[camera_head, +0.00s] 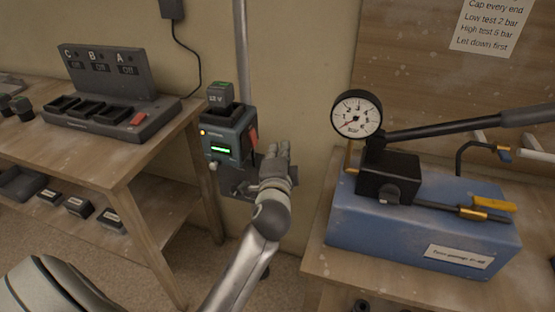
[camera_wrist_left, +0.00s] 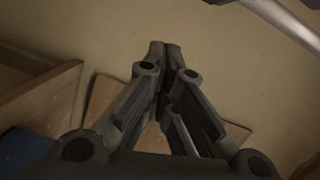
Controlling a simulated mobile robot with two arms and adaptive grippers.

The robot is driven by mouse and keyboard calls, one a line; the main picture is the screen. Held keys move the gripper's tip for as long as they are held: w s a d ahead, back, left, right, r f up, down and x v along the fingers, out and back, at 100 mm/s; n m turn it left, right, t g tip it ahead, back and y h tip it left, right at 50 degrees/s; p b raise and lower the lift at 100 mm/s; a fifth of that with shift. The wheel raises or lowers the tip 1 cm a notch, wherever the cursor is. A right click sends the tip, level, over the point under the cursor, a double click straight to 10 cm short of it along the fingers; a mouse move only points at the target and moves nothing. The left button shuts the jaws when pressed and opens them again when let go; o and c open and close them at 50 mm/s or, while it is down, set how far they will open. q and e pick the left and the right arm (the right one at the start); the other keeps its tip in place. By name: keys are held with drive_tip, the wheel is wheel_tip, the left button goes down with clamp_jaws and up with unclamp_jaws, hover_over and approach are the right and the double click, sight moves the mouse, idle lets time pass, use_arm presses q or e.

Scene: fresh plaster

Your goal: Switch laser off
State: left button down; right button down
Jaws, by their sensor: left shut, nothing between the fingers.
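The laser unit (camera_head: 228,140) is a dark grey-blue box clamped on a vertical pole, with a lit green display (camera_head: 220,149) and a small orange light on its front. A red switch piece (camera_head: 253,136) shows on its right side. A battery-like block sits on top of it. My left gripper (camera_head: 277,150) is shut and empty, just right of the laser unit, with its fingers pointing up; I cannot tell whether it touches the unit. In the left wrist view the fingertips (camera_wrist_left: 164,48) meet, and the laser unit is not visible. My right gripper is not in view.
A charger (camera_head: 108,112) with slots marked C, B, A stands on the left wooden bench (camera_head: 145,153). A blue pump tank (camera_head: 400,232) with a gauge (camera_head: 356,114) and a long lever stands on the right bench. A gap with floor lies between the benches.

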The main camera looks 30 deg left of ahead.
sight(253, 138)
use_arm(q)
drive_tip(key=a, duration=0.3)
drive_tip(key=w+a+f, duration=0.1)
drive_tip(key=shift+a+p, duration=0.35)
drive_tip(key=shift+a, duration=0.05)
drive_tip(key=shift+a+f+m+y, duration=0.3)
drive_tip(key=shift+a+m, duration=0.1)
drive_tip(key=shift+m, duration=0.4)
